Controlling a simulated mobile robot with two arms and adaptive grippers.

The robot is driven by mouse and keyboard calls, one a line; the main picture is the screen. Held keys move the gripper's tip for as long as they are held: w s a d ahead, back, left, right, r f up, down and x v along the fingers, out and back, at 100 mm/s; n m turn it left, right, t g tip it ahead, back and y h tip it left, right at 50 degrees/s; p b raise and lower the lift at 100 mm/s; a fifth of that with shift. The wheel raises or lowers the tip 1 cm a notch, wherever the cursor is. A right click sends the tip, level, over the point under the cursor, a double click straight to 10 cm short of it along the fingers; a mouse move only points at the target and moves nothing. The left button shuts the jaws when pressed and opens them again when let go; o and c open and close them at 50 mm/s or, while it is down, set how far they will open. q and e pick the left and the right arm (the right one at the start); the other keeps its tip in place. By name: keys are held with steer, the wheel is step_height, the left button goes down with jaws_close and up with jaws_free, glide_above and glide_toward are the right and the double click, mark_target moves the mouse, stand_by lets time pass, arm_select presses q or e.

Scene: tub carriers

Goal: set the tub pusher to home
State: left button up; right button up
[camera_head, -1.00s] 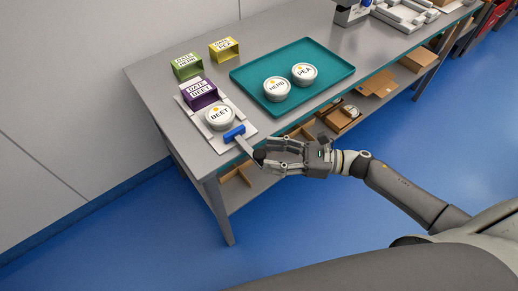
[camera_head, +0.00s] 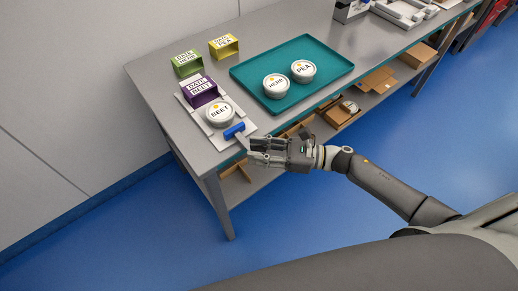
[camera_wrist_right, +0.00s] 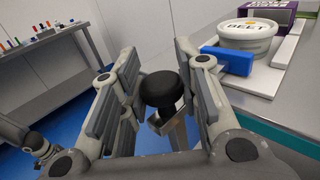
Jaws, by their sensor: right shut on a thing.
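The tub pusher has a blue head (camera_head: 234,130) on a light rod (camera_head: 243,142) and a black knob (camera_wrist_right: 161,90). The head is at the front of a white carrier base (camera_head: 237,148), close against the white BEET tub (camera_head: 219,113); I cannot tell whether they touch. A purple box marked GATE BEET (camera_head: 200,91) stands behind the tub. My right gripper (camera_head: 257,151) is at the table's front edge, its fingers shut on the knob, which they hide in the head view. It also shows in the right wrist view (camera_wrist_right: 160,85).
A teal tray (camera_head: 320,89) holds the HERB tub (camera_head: 276,85) and PEA tub (camera_head: 303,70). Green (camera_head: 187,63) and yellow (camera_head: 224,46) gate boxes stand behind the carrier. Cardboard boxes lie on the lower shelf. Blue floor in front is clear.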

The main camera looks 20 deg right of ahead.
mark_target(242, 138)
steer(key=w+a+b, duration=0.1)
steer(key=w+b, duration=0.3)
steer(key=w, duration=0.1)
steer(key=w+a+b, duration=0.1)
steer(key=w+b, duration=0.1)
steer(key=shift+w+a+f, duration=0.2)
steer(key=shift+w+a, duration=0.1)
steer(key=shift+a, duration=0.05)
jaws_close()
steer(key=shift+w+a+r+b, duration=0.15)
steer(key=shift+w+a+b, duration=0.1)
steer(key=shift+w+b, duration=0.3)
steer(key=o, duration=1.1)
jaws_free()
steer(key=shift+d, duration=0.1)
steer(key=v, duration=1.2)
